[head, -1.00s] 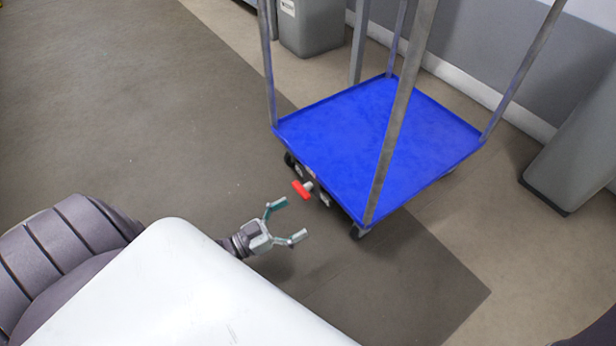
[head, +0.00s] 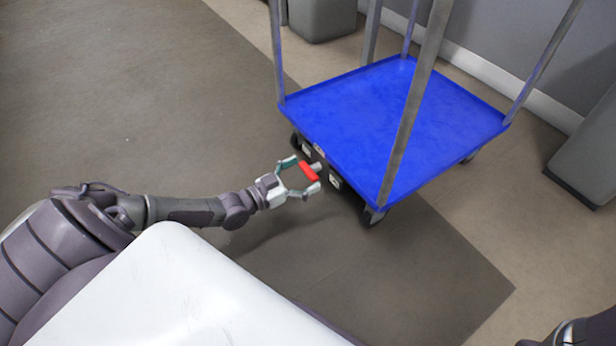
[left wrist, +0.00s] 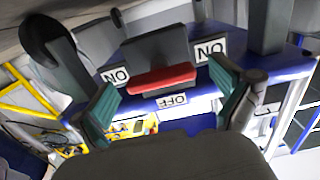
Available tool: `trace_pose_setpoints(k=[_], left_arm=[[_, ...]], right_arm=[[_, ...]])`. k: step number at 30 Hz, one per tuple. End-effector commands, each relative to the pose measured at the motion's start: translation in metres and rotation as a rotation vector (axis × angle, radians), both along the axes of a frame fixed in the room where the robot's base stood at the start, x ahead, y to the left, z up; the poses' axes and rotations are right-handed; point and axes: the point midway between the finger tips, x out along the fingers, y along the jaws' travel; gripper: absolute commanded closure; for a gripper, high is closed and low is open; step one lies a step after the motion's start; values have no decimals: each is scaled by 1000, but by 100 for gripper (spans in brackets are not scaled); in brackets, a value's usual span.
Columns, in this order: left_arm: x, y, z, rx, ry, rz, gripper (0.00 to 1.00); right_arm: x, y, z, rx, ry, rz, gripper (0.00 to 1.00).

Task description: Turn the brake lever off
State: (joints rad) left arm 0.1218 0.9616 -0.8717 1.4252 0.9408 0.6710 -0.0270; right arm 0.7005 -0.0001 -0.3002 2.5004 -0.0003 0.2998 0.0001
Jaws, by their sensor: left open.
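The red brake lever (head: 309,172) sticks out from the near side of the blue cart (head: 400,125), below its deck. My left gripper (head: 303,176) is open at the lever, with one finger on each side of it. In the left wrist view the red lever bar (left wrist: 162,78) lies between the teal finger pads of the open gripper (left wrist: 168,95), with visible gaps to both. Two ON labels (left wrist: 210,50) flank the lever and an OFF label (left wrist: 171,99) sits on its other side, all upside down in that view. My right gripper is not in view.
Metal posts (head: 415,95) rise from the cart's corners, and black casters (head: 373,216) carry it. Grey bins stand at the back (head: 322,18) and right (head: 588,150). The floor (head: 140,110) left of the cart is clear.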

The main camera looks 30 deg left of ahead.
Motion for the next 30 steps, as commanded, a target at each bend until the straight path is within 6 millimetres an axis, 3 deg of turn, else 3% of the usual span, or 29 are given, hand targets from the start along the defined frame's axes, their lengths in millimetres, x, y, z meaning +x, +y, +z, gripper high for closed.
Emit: trace_pose_setpoints(k=[4, 13, 24, 30], left_arm=[[9, -4, -1, 0, -1, -1, 0], [11, -5, 1, 0, 0, -1, 0], [11, -5, 1, 0, 0, -1, 60], [10, -5, 1, 12, -4, -1, 60]], right_arm=[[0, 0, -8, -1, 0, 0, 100], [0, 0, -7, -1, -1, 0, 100], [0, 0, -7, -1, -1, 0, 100], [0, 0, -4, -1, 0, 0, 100]])
